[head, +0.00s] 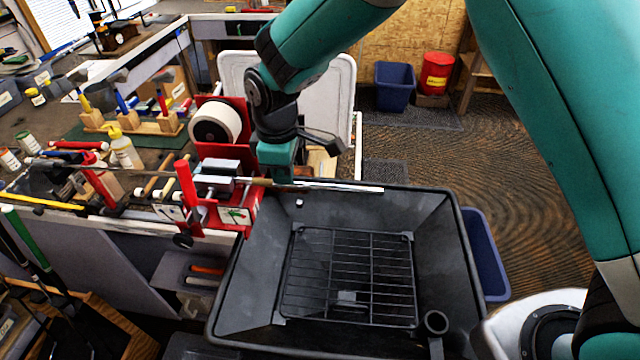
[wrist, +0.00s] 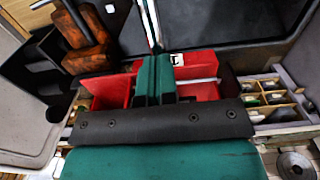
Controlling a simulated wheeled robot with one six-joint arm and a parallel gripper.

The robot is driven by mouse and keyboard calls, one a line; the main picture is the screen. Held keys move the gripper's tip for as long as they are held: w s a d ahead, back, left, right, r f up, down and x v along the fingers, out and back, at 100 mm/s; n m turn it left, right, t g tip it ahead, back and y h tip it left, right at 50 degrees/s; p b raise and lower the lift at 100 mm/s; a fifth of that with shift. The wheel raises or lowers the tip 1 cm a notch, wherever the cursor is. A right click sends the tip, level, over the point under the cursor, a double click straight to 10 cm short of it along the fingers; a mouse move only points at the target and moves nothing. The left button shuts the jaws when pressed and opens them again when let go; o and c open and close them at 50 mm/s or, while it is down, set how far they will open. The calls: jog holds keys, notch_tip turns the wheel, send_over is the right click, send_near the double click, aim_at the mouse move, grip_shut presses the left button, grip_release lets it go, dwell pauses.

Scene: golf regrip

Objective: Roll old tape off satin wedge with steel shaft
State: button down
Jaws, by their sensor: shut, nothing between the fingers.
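A club's steel shaft (head: 340,187) lies level through the red vise (head: 238,215) and reaches right over the black bin. A brownish stretch, apparently old tape (head: 258,182), shows on it just right of the vise jaws. The wedge head at the left end is hard to make out. My gripper (head: 279,178) is shut at the shaft just right of the vise, pointing down. Its teal fingers hide part of the shaft. In the wrist view the fingers (wrist: 153,82) are together, with a bright length of shaft (wrist: 151,25) beyond them. Contact cannot be told.
The black bin (head: 455,250) with a wire rack (head: 350,275) stands below the shaft. A white tape roll (head: 214,122) sits behind the vise. Several clubs, bottles and tools crowd the bench at left. A blue tub (head: 394,87) and red can (head: 436,73) stand on the floor behind.

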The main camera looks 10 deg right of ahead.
aim_at(330, 185)
jog(key=shift+a, duration=0.1)
jog(key=shift+w+a+p, duration=0.1)
jog(key=shift+w+a, duration=0.15)
jog(key=shift+a, duration=0.4)
jog(key=shift+w+a+p, duration=0.15)
jog(key=shift+w+a, duration=0.05)
jog(key=shift+a, duration=0.5)
jog(key=shift+w+a+p, duration=0.1)
jog(key=shift+w+a, duration=0.15)
jog(key=shift+a, duration=0.4)
jog(key=shift+d, duration=0.1)
jog(key=shift+s+d+f+b, duration=0.15)
jog(key=shift+s+d, duration=0.2)
jog(key=shift+d, duration=0.7)
jog(key=shift+s+d+r+b, duration=0.15)
jog(key=shift+s+d, duration=0.2)
jog(key=shift+d, duration=0.7)
jog(key=shift+f, duration=0.1)
jog(key=shift+s+d, duration=0.25)
jog(key=shift+d, duration=0.45)
jog(key=shift+s+d, duration=0.2)
jog(key=shift+d, duration=0.5)
jog(key=shift+s+d, duration=0.25)
jog(key=shift+d, duration=0.45)
